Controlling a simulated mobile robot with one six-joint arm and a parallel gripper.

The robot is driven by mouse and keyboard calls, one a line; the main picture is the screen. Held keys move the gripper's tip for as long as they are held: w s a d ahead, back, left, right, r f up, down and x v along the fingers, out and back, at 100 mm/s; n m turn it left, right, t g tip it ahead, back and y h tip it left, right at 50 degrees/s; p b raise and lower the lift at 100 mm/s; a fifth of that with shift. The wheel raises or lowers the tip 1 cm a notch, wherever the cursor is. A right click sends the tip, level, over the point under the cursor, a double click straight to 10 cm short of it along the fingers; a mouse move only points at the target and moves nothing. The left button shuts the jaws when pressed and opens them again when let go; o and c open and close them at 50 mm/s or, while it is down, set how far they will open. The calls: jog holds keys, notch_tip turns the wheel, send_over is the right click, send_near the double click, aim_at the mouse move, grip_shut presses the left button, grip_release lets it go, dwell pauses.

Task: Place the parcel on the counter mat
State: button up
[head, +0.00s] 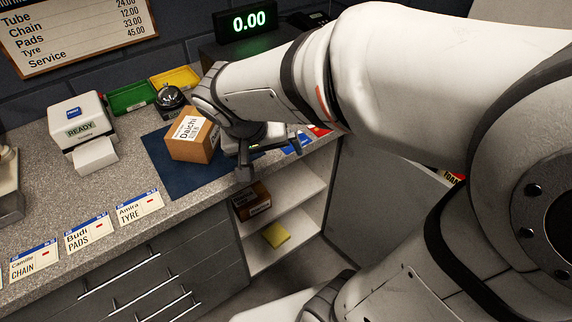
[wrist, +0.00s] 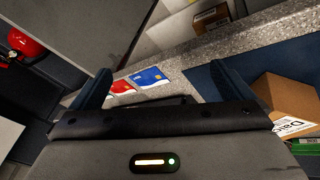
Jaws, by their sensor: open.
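The parcel (head: 184,149) is a brown cardboard box with a white label reading Daichi. It rests on the dark blue counter mat (head: 180,182), fully within the mat as far as I can see. My gripper (head: 270,156) is open and empty, to the right of the parcel and apart from it. In the wrist view my gripper (wrist: 163,84) spreads its fingers over the counter and cards, with the parcel (wrist: 288,98) at the right and part of the mat (wrist: 240,75) beside it. My arm hides the mat's right part in the head view.
Red and blue cards (wrist: 150,77) lie on the counter. A bell (head: 171,97), a green tray (head: 131,97), a yellow tray (head: 176,77) and a card printer (head: 80,128) stand behind and left. Name cards (head: 88,234) line the front. Below, open shelves hold a brown box (head: 251,203).

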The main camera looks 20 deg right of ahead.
jog(key=s+d+f+n+y, duration=0.1)
jog(key=s+d+n+y, duration=0.1)
jog(key=s, duration=0.5)
jog(key=shift+s+d+n+y, duration=0.3)
jog(key=shift+d+n+y, duration=0.1)
jog(key=shift+y, duration=0.5)
